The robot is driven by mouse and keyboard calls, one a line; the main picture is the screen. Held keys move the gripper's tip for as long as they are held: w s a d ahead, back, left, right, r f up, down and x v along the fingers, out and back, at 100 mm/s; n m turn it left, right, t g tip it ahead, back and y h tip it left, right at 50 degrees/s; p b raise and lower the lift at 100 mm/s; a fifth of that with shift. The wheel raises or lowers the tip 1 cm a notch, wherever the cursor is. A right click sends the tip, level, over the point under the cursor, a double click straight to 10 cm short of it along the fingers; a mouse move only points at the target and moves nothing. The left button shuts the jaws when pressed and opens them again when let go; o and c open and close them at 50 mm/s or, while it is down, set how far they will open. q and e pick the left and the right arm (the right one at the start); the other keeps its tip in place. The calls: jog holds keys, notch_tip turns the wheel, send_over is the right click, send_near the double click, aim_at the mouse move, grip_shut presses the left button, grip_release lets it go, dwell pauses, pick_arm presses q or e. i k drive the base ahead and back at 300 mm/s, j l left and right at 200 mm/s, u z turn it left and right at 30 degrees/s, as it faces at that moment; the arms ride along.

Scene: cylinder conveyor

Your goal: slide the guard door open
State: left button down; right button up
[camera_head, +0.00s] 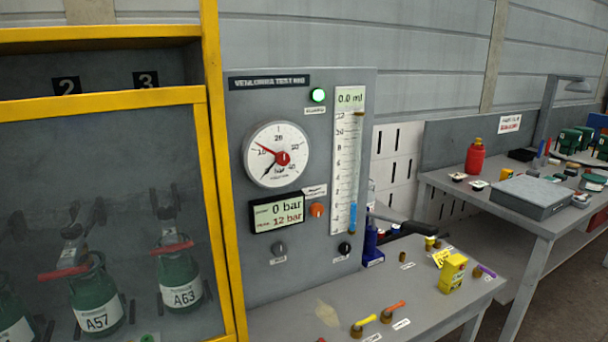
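The guard door (105,103) is a yellow-framed see-through panel on the left. Its top rail and right upright are in view; its left and lower parts run out of the picture. It covers the cabinet front up to the yellow post (222,170). Behind it stand green cylinders, one labelled A57 (97,318) and one labelled A63 (186,296), with dark clamps and red bars above them. I see no clear handle on the door. Neither of my grippers is in view.
A grey test panel (345,262) with a dial gauge (277,154) and display (278,213) stands right of the door. A grey bench (300,320) with coloured valve levers lies below it. Another table (545,232) with a grey case (530,196) is at right.

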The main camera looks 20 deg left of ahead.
aim_at(25, 109)
jog(key=u, duration=2)
